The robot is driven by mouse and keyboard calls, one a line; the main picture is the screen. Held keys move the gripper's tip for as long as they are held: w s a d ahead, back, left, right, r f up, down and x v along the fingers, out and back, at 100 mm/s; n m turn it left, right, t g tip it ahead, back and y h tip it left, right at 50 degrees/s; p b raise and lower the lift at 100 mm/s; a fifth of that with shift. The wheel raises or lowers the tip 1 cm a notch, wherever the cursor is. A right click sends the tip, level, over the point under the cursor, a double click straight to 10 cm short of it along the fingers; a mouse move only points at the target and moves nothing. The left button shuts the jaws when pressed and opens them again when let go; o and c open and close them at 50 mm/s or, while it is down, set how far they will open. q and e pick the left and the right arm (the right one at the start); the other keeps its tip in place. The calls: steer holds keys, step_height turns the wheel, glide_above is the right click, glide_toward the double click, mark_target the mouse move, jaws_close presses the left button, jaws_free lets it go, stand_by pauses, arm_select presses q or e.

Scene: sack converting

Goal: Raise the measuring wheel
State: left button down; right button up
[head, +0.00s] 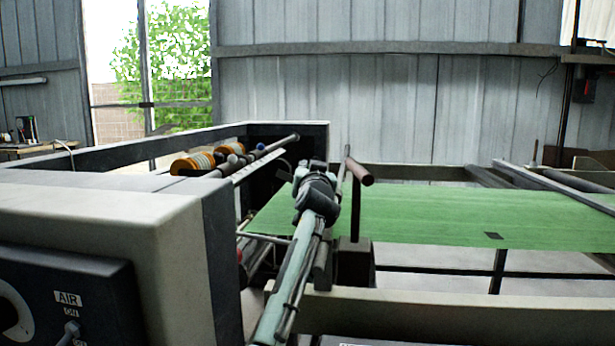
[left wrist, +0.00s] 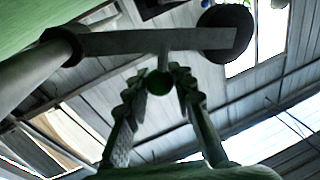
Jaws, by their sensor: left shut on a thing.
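The measuring wheel (left wrist: 226,28) is a dark disc at the upper right of the left wrist view. It sits on one end of a flat grey arm (left wrist: 120,42), whose other end meets a thick round bar (left wrist: 40,68). A short stem with a round green knob (left wrist: 159,83) hangs from the arm. My left gripper (left wrist: 160,76) is shut on this knob, one finger on each side. In the head view my left gripper (head: 318,172) is beside the green web (head: 430,215), its fingertips largely hidden by my own wrist. My right gripper is in neither view.
A pale machine housing (head: 100,215) with an AIR panel (head: 68,298) stands at the left. Orange-edged rollers (head: 185,165) lie behind it. A reddish-brown cylinder (head: 359,172) is just right of my gripper. A beige rail (head: 470,317) crosses the front.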

arm_select(q)
steer(key=shift+s+d+r, duration=0.15)
steer(key=shift+d+r, duration=0.15)
steer(key=shift+d, duration=0.2)
steer(key=c, duration=1.3)
jaws_free()
steer(key=shift+d, duration=0.1)
steer(key=shift+f, duration=0.1)
steer(key=shift+a, duration=0.2)
steer(key=shift+s, duration=0.3)
steer(key=s, duration=1.1)
steer(key=shift+s+f, duration=0.2)
steer(key=shift+f, duration=0.2)
steer(key=shift+f, duration=0.1)
